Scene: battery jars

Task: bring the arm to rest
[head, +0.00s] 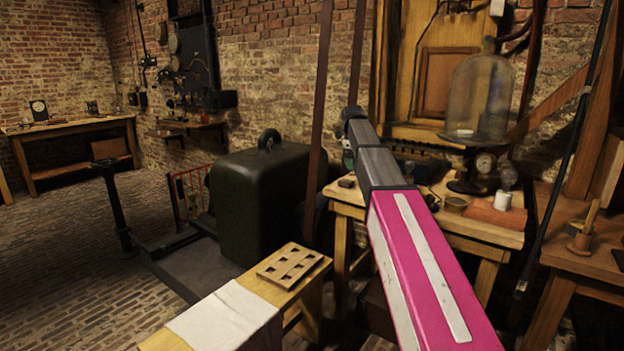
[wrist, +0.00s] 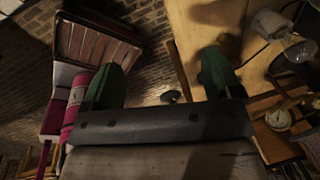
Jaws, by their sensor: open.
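My gripper (wrist: 157,82) shows in the wrist view with its two green fingers spread wide apart and nothing between them. In the head view my pink and grey arm reaches up and away from the lower right. Its far end is in front of the wooden workbench (head: 502,233), and a bit of green there is partly hidden by the arm's grey link. The gripper appears to hold nothing. I cannot tell from the head view how far it is above the bench.
A glass bell jar (head: 478,97) stands on the bench, with a gauge (head: 485,163) and a white spool (head: 502,201). A slotted wooden rack (head: 289,266) and a white cloth (head: 228,314) lie on a bench in front. A big dark weight (head: 262,204) stands left of my arm.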

